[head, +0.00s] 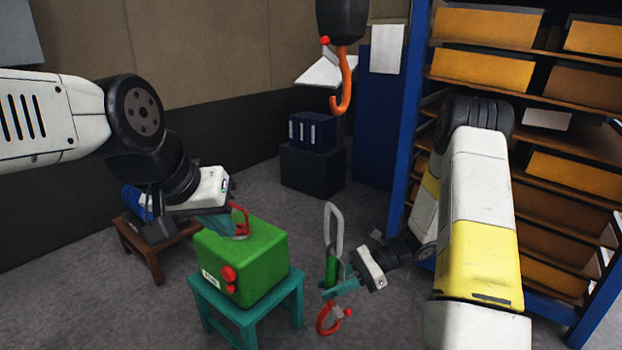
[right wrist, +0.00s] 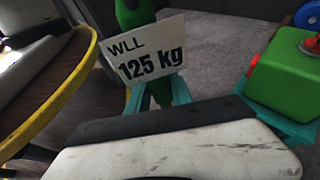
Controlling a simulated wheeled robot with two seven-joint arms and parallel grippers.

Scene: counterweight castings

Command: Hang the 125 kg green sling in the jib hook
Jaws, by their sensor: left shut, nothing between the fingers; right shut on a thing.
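The green sling (head: 331,264) hangs upright, with a grey ring (head: 334,222) at its top and a red hook (head: 325,322) at its lower end. My right gripper (head: 330,291) is shut on it below the ring. In the right wrist view the green sling (right wrist: 135,12) carries a white tag (right wrist: 148,57) reading WLL 125 kg. The orange jib hook (head: 345,85) hangs empty from a dark block, above and apart from the sling. My left gripper (head: 222,228) is shut and empty at the red handle (head: 243,222) of a green casting (head: 243,262); whether it touches is unclear.
The green casting stands on a teal stool (head: 248,317). A blue-framed shelf (head: 397,190) with yellow bins is on the right. A dark box (head: 311,170) with binders stands behind. Space below the jib hook looks clear.

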